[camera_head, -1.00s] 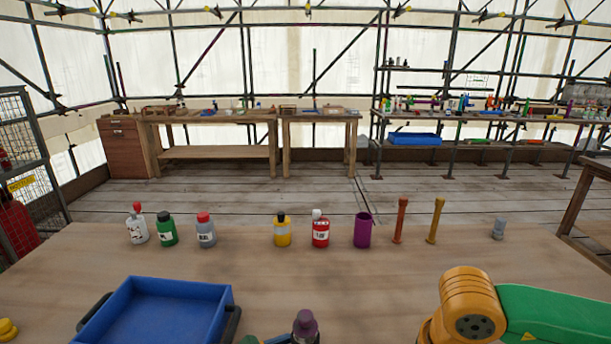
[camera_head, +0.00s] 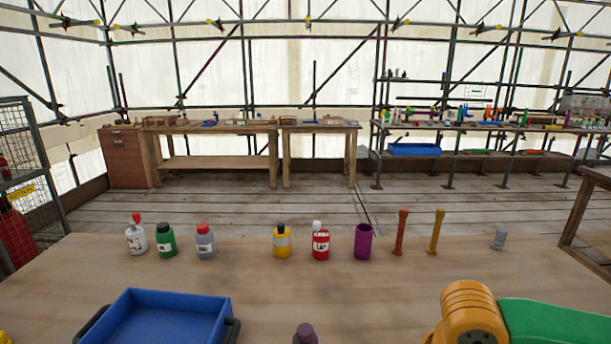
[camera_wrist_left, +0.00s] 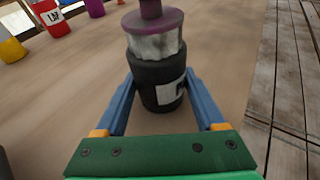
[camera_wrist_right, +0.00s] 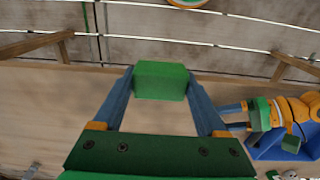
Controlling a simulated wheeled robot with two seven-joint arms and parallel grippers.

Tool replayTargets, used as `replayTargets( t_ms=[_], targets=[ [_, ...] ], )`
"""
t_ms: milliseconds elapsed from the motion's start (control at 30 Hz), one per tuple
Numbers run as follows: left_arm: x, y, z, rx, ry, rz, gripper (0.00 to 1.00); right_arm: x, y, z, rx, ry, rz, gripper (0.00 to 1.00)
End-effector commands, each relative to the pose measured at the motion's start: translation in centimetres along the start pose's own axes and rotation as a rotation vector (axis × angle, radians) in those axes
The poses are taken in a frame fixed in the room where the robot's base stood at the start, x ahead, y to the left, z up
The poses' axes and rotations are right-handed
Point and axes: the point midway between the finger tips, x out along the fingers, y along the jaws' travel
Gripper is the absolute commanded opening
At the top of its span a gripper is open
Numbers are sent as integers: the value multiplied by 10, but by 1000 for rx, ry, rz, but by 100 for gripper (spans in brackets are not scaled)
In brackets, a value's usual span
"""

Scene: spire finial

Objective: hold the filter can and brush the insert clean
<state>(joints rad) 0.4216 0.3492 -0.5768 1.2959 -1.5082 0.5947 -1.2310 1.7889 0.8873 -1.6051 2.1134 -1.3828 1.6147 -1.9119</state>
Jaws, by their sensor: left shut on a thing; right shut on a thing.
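The filter can (camera_wrist_left: 158,88) is black with a white label. My left gripper (camera_wrist_left: 159,80) is shut around its sides. A pale grey, mottled insert (camera_wrist_left: 156,44) stands out of its top, under a purple cap and knob (camera_wrist_left: 151,15). In the head view only the purple knob (camera_head: 305,330) and a little beneath it show at the bottom edge; the left gripper is out of that frame. My right gripper (camera_wrist_right: 160,80) is shut on a green block (camera_wrist_right: 160,79), possibly a brush's handle; no bristles show. In the head view my right arm hides its own gripper.
A blue tray (camera_head: 160,297) lies front left. Along the table's far edge stand several bottles, a purple cup (camera_head: 363,241), an orange post (camera_head: 401,232), a yellow post (camera_head: 436,232) and a small grey part (camera_head: 499,239). The table's middle is mostly clear.

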Motion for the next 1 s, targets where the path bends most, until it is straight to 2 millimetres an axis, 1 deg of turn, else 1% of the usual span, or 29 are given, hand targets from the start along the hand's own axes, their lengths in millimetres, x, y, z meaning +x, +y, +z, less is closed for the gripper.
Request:
replayTargets(
  t_ms=[467,567,667,767,800,867,900,1000],
  targets=[
    [0,0,0,0,0,0,40,0,0,0,0,1,0,30],
    [0,0,0,0,0,0,40,-3,-5,-10,-2,17,0,30],
    [0,0,0,0,0,0,40,-12,-19,-35,-2,62,0,30],
    [0,0,0,0,-1,0,40,-28,-44,-72,-6,131,-3,30],
    [0,0,0,0,-1,0,40,-36,-56,-87,-7,162,-3,30],
    [0,0,0,0,-1,0,40,-49,-77,-109,-8,209,-6,30],
    [0,0,0,0,0,0,40,-57,-91,-121,-8,237,-6,30],
    [0,0,0,0,0,0,40,-73,-123,-142,-7,294,-7,30]
  ],
)
